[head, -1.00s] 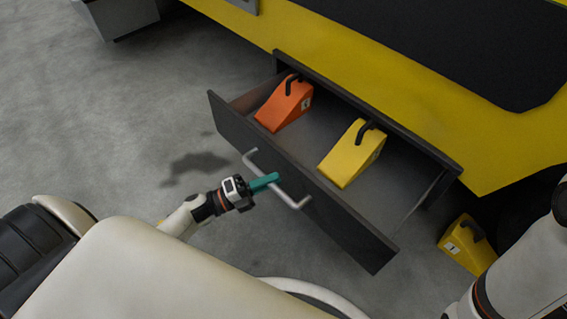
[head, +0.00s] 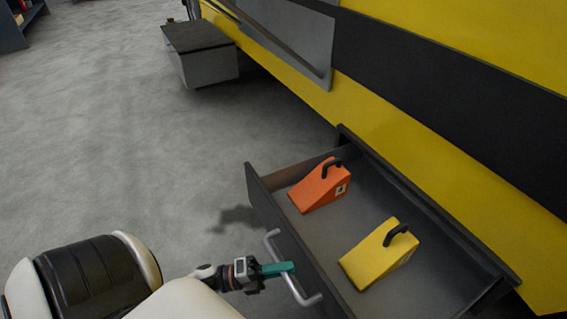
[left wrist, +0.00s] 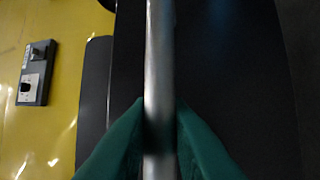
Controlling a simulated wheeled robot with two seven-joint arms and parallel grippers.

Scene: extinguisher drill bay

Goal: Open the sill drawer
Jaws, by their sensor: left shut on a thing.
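The sill drawer (head: 262,207) stands pulled out from under the yellow vehicle side, its inside open to view. An orange wedge (head: 318,188) and a yellow wedge (head: 372,262), each with a black handle, lie in it. My left gripper (head: 284,269) is at the drawer's front, with its teal fingers at the silver bar handle (head: 272,243). In the left wrist view the fingers (left wrist: 160,135) are shut on the handle (left wrist: 160,60), one on each side. My right gripper is not in view.
The yellow vehicle side (head: 420,125) runs behind the drawer. A grey step box (head: 205,60) juts out from it at the upper left. The floor (head: 110,150) left of the drawer is clear. A dark shelf (head: 15,30) stands at the far left corner.

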